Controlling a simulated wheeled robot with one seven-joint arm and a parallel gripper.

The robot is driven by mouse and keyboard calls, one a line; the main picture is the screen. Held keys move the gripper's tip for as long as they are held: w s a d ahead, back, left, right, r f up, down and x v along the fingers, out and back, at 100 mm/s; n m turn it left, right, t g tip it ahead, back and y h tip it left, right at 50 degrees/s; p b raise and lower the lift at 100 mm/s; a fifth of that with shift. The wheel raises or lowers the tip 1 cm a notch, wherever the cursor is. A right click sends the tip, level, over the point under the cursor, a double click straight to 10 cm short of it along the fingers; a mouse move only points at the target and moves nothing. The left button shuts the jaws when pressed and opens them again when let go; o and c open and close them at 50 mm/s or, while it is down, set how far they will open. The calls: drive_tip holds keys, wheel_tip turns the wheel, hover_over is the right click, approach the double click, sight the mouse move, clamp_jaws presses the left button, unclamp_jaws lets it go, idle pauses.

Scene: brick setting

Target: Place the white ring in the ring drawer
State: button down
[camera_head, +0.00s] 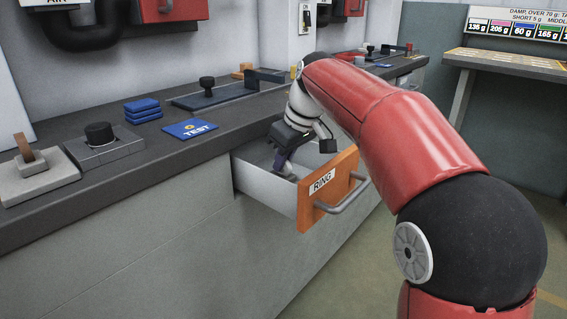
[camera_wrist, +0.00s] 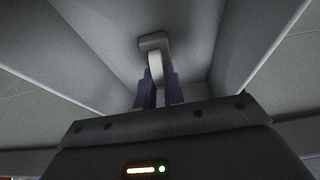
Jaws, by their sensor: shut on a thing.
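The ring drawer (camera_head: 328,188) has an orange front labelled RING. It is pulled out from under the counter. My gripper (camera_head: 283,165) reaches down inside it, behind the front. In the wrist view my gripper (camera_wrist: 157,85) has its purple fingers closed on a narrow white piece, which I take for the white ring (camera_wrist: 155,66), seen nearly edge-on. A wider grey-beige part (camera_wrist: 154,42) shows at its far end, between the grey drawer walls. I cannot tell whether it touches the drawer floor. In the head view the fingers and drawer wall hide most of it.
On the counter (camera_head: 120,170) are a grey block with a brown upright piece (camera_head: 28,152), a black knob on a grey base (camera_head: 100,135), blue pads (camera_head: 142,108) and a blue TEST card (camera_head: 189,129). The drawer handle (camera_head: 345,196) sticks out in front.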

drive_tip(key=shift+f, duration=0.15)
drive_tip(key=c, duration=1.5)
unclamp_jaws()
drive_tip(key=shift+r, duration=0.3)
drive_tip(key=p+v, duration=0.2)
drive_tip(key=v, duration=0.9)
drive_tip(key=shift+s+r, duration=0.2)
drive_tip(key=shift+r, duration=0.15)
drive_tip(key=shift+s+d, duration=0.1)
